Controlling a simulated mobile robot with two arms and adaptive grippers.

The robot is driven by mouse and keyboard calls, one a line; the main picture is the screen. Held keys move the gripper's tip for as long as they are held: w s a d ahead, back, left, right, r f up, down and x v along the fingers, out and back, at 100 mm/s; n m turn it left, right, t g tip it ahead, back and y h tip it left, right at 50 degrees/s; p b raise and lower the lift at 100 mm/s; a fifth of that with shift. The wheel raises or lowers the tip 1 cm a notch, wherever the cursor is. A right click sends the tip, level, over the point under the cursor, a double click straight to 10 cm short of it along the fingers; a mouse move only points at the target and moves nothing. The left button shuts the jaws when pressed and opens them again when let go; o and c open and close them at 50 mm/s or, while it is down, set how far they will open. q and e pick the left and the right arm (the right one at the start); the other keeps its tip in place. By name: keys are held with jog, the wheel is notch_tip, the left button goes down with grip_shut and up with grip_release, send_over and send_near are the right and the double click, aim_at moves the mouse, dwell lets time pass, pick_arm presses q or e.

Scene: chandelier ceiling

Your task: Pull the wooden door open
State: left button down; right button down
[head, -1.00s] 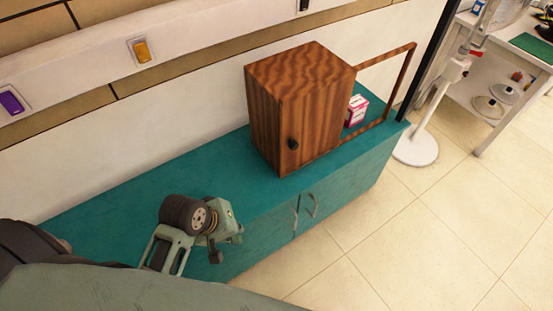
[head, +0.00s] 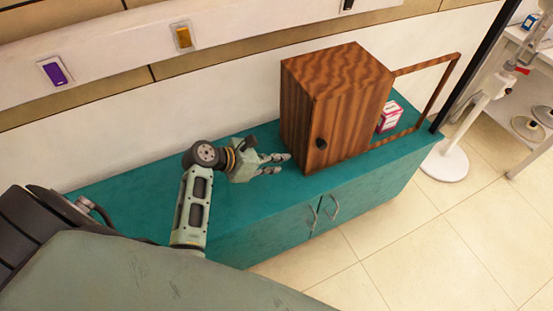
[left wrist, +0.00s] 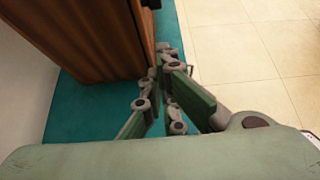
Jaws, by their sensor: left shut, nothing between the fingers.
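The wooden cabinet (head: 325,85) stands on the teal counter. Its wooden door (head: 350,125) looks closed, with a small dark knob (head: 321,143) near its left edge. My left gripper (head: 284,164) is just left of the cabinet, low over the counter, its fingers pointing right toward the cabinet. It is shut and empty, apart from the knob. In the left wrist view the fingers (left wrist: 160,62) are close to the brown cabinet side (left wrist: 85,35), and a dark bit at the top edge may be the knob. My right gripper is not in view.
An open wooden frame (head: 455,75) juts out at the cabinet's right, with a pink and white box (head: 389,117) behind it. The teal counter (head: 130,200) is otherwise mostly clear. A white stand (head: 445,162) is on the floor at right.

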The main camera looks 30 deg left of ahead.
pick_arm(q)
jog(key=w+d+f, duration=0.2)
jog(key=w+d, duration=0.3)
jog(key=w, duration=0.2)
jog(key=shift+d, duration=0.35)
jog(key=shift+w+f, duration=0.1)
jog(key=shift+w, duration=0.05)
jog(key=w+d+p, duration=0.1)
jog(key=w+d, duration=0.4)
jog(key=w, duration=0.1)
jog(key=shift+w+d, duration=0.15)
jog(key=shift+w, duration=0.2)
